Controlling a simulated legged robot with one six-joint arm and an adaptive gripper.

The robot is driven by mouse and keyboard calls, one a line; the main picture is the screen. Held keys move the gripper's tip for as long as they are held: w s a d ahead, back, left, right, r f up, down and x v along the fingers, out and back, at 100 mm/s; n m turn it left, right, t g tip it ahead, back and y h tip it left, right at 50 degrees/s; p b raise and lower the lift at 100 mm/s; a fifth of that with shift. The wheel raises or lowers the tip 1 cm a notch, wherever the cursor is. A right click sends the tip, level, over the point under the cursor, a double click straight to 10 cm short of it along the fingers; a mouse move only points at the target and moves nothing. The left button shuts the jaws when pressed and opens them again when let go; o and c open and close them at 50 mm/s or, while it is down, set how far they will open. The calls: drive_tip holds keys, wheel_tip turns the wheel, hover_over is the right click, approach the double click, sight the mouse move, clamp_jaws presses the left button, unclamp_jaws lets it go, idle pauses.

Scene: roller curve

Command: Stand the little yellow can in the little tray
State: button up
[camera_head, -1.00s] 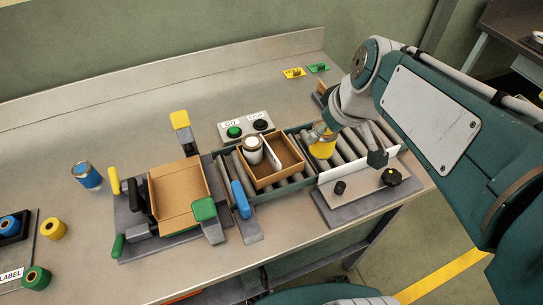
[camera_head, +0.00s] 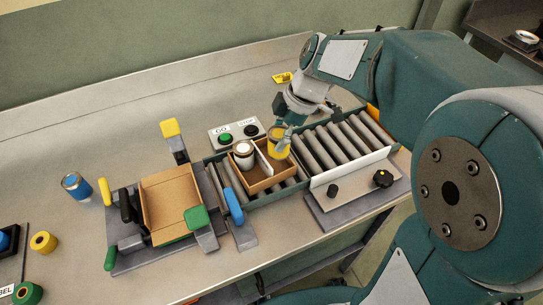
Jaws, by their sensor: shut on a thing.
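The little yellow can (camera_head: 277,149) is held upright by my gripper (camera_head: 285,136), which is shut on it. The can is at the right compartment of the little brown tray (camera_head: 263,186). I cannot tell whether its base touches the tray floor. A thin white divider splits the tray. A white can (camera_head: 243,153) stands in the left compartment. The tray sits on the roller conveyor (camera_head: 345,141).
A larger open cardboard box (camera_head: 170,203) sits in a clamp fixture to the left, with yellow, green and blue handles around it. A GO/STOP button box (camera_head: 238,135) stands behind the tray. A blue can (camera_head: 76,187) stands far left.

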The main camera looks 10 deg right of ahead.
sight(279, 155)
wheel_tip(279, 155, down, 6)
drive_tip(key=shift+f, duration=0.25)
drive_tip(key=o, duration=1.2)
drive_tip(key=shift+o, duration=0.2)
